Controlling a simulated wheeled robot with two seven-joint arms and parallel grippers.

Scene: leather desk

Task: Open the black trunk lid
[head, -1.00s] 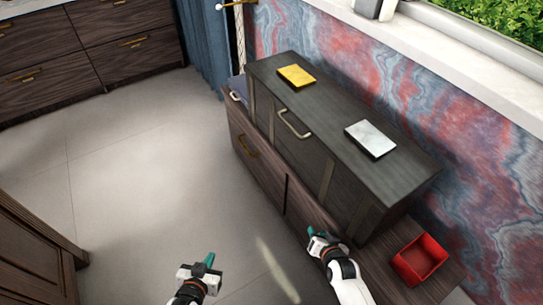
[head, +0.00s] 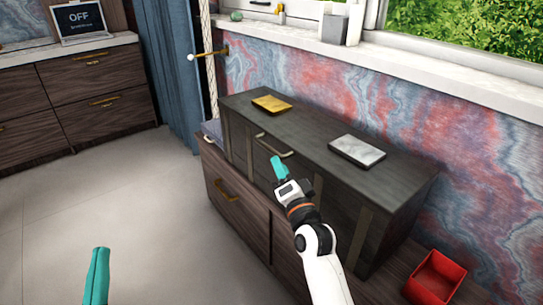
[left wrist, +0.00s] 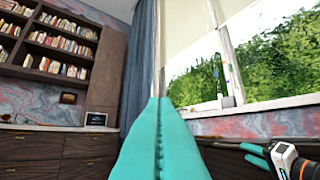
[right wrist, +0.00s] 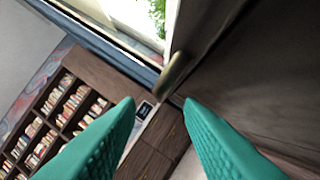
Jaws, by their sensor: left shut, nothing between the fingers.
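The black trunk (head: 312,130) stands on a low wooden cabinet against the marbled wall, its lid closed. A metal handle (head: 276,146) is on its front face. My right gripper (head: 278,165) is just in front of and below the handle. In the right wrist view its teal fingers (right wrist: 160,101) are spread with nothing between the tips, and the handle (right wrist: 172,75) shows just beyond them; I see no contact. My left gripper (head: 97,252) is over the floor, away from the trunk; its fingers are together and empty in the left wrist view (left wrist: 158,105).
A gold slab (head: 272,103) and a silver slab (head: 357,149) lie on the trunk's lid. A red open box (head: 435,277) sits on the cabinet at the right. The window sill (head: 400,55) is above and behind the trunk. The floor (head: 110,190) at left is clear.

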